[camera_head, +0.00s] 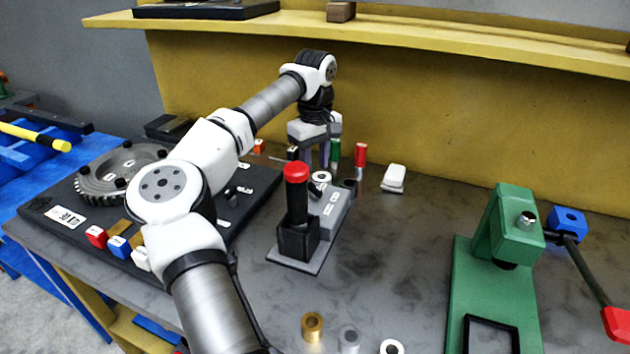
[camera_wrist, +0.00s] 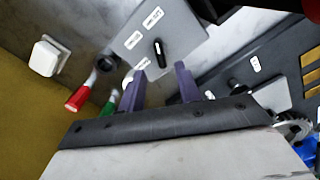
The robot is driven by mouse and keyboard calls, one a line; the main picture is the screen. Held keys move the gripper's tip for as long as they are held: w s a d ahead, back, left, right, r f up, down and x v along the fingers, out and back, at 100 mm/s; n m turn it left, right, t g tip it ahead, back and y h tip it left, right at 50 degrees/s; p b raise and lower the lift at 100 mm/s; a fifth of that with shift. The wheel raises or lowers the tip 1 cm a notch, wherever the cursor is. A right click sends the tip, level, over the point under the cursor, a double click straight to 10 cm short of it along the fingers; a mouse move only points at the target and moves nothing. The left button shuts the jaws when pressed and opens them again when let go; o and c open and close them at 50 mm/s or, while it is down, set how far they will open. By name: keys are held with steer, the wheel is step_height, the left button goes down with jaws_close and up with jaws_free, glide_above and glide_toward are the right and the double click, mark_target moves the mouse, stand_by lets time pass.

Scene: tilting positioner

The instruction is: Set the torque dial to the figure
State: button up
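I cannot tell for certain which control is the torque dial. A black pointer knob (camera_wrist: 158,48) sits on a grey labelled box (camera_wrist: 185,28) in the wrist view; its labels are too small to read. Another dark knob (camera_wrist: 236,86) stands by a small label on the black board (camera_wrist: 290,60). A white card (camera_head: 66,217) with dark characters, not surely legible, lies on that board in the head view. My gripper (camera_wrist: 160,84) is open and empty, its two fingers apart below the pointer knob in the picture. In the head view my gripper (camera_head: 316,150) is above the bench behind the grey box.
A red-topped black lever (camera_head: 297,205) stands in front of the grey box (camera_head: 335,205). Green (camera_head: 335,152) and red (camera_head: 361,155) handles and a white block (camera_head: 394,178) are near the wall. A gear (camera_head: 120,172) lies left, a green press (camera_head: 495,290) right. Several rings lie in front.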

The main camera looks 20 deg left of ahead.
mark_target(315, 186)
step_height(315, 186, up, 8)
steer(key=shift+f+b, duration=0.2)
steer(key=shift+b, duration=0.1)
stand_by(0.3)
